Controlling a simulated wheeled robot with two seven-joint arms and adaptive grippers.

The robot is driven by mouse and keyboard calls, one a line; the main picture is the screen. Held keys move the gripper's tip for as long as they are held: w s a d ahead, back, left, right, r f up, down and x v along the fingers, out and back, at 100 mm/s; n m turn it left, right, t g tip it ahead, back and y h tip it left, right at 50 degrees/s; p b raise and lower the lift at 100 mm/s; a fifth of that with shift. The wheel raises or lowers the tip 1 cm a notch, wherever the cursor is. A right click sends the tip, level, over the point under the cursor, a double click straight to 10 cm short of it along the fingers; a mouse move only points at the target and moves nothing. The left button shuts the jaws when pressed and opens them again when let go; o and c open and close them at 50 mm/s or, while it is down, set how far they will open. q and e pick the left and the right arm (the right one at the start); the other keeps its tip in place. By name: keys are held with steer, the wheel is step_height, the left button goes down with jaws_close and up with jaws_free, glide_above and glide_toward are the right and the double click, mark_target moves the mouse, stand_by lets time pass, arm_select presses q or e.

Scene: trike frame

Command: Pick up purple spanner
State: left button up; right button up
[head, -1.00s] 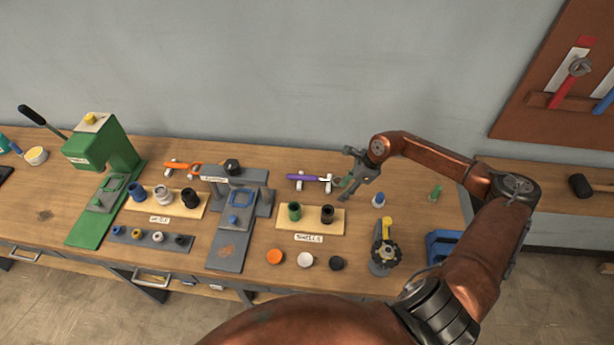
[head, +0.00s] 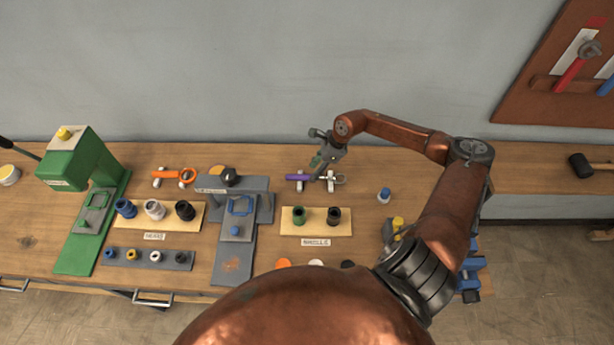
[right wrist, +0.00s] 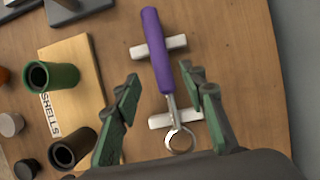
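The purple spanner (head: 299,177) lies across two white rests on the wooden bench, near its back, in the head view. In the right wrist view, the spanner (right wrist: 158,50) has a purple handle and a metal shaft ending in a ring. My right gripper (head: 317,168) is above the spanner in the head view, partly covering it. In the right wrist view, my right gripper (right wrist: 160,84) is open, with its green-padded fingers on either side of the metal shaft and apart from it. My left gripper is not in view.
A tan board (head: 316,229) with a green and a black cup stands in front of the spanner. A grey press (head: 232,260) is to its left, with an orange spanner (head: 170,175) beyond. A blue-topped piece (head: 384,195) stands to the right. Bare bench lies around the rests.

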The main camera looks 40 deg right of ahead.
mark_target(309, 176)
steer(key=x, duration=0.2)
steer(key=shift+w+f+p, duration=0.25)
steer(key=shift+f+p, duration=0.05)
steer(key=shift+f, duration=0.1)
steer(key=shift+w+a+f, duration=0.15)
steer(key=shift+a+f, duration=0.05)
steer(key=shift+f, duration=0.45)
steer(key=c, duration=0.7)
jaws_close()
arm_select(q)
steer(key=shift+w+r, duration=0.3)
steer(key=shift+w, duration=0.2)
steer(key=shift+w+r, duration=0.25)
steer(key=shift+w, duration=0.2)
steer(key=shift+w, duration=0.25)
